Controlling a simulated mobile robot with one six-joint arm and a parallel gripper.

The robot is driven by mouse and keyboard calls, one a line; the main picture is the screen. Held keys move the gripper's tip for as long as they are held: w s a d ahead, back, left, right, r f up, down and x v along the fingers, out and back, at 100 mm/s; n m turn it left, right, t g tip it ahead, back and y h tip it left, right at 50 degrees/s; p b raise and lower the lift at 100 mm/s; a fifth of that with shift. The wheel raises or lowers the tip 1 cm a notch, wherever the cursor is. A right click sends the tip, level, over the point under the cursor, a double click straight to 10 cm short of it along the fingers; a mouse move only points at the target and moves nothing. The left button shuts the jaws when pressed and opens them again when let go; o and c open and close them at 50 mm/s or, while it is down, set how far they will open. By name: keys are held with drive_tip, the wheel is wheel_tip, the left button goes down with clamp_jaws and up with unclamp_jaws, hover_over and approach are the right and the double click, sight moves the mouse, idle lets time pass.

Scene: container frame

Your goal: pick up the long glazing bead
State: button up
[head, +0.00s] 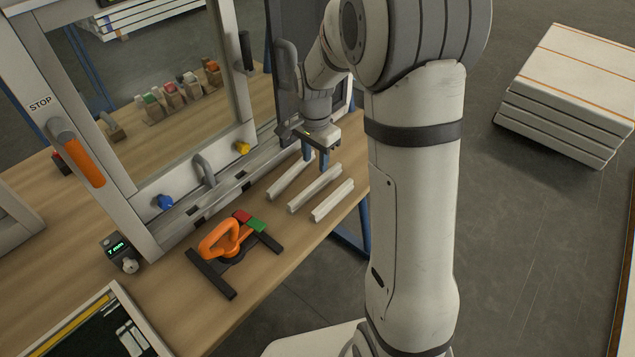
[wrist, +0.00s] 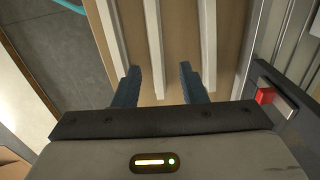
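Three white glazing beads lie side by side on the wooden table: the one nearest the window frame (head: 286,183), the middle one (head: 312,190) and the outer one (head: 331,202). The outer one looks shortest; my gripper partly covers the far ends, so I cannot tell which is longest. My gripper (head: 316,166) is over the beads' far ends, blue fingers pointing down. In the wrist view my gripper (wrist: 159,74) is open and empty. The middle bead (wrist: 153,40) runs between the fingers there, with the outer bead (wrist: 112,35) left and the frame-side bead (wrist: 208,38) right.
The window frame (head: 146,215) stands along the beads' left side. An orange-handled tool (head: 220,240) with red and green parts lies nearer on the table. A small gauge (head: 117,247) and a tray (head: 150,330) are further left. White panels (head: 560,105) are stacked at right.

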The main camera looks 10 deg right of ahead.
sight(316, 182)
drive_tip(key=f, duration=0.7)
drive_tip(key=shift+s+f, duration=0.15)
drive_tip(key=shift+s, duration=0.2)
clamp_jaws()
